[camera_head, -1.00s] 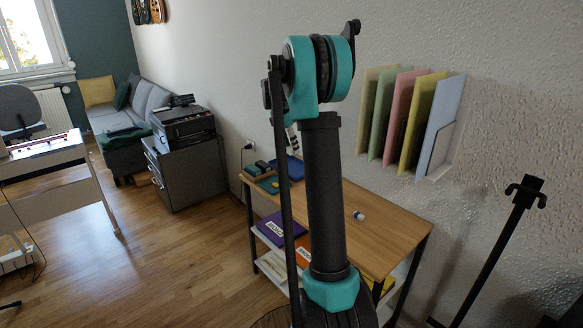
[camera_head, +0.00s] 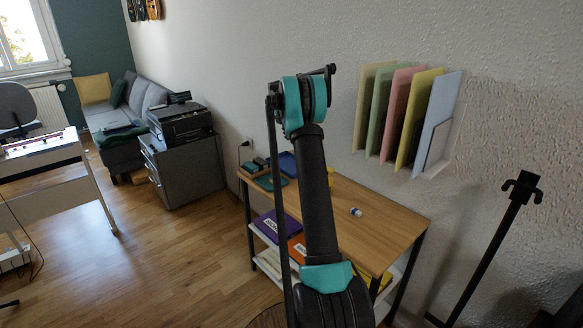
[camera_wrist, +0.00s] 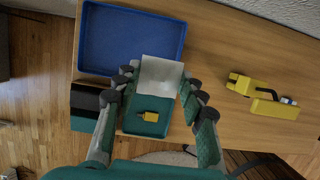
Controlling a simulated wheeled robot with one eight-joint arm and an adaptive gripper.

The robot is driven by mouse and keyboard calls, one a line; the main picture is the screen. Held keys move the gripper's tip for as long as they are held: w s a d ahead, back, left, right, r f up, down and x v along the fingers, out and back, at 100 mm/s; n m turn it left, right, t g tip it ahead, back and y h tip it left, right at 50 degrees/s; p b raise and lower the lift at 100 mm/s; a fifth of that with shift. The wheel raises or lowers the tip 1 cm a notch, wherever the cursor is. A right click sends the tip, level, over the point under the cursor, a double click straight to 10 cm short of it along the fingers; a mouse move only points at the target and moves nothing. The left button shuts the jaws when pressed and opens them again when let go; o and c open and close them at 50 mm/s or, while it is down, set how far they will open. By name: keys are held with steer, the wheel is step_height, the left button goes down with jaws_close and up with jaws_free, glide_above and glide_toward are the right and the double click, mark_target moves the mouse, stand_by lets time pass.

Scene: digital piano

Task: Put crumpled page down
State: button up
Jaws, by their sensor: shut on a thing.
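The crumpled page (camera_wrist: 162,70) is a pale, off-white piece between the fingertips of my gripper (camera_wrist: 158,80) in the wrist view. My gripper is shut on it from both sides. The page is over the edge between a blue tray (camera_wrist: 84,40) and a smaller green tray (camera_wrist: 133,122); its height above them I cannot tell. In the head view my arm hides the gripper and the page.
The wooden desk (camera_head: 385,225) bears both trays. A yellow tool (camera_wrist: 270,108) lies right of the page, with bare wood between. A small yellow item (camera_wrist: 149,116) lies in the green tray. Dark boxes (camera_wrist: 85,108) stand left. Wall folders (camera_head: 405,115) hang above the desk.

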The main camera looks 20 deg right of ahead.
step_height(320, 180, down, 14)
steer(key=shift+f, duration=0.15)
stand_by(0.4)
steer(key=o, duration=0.5)
steer(key=shift+f, duration=0.1)
steer(key=shift+c, duration=0.2)
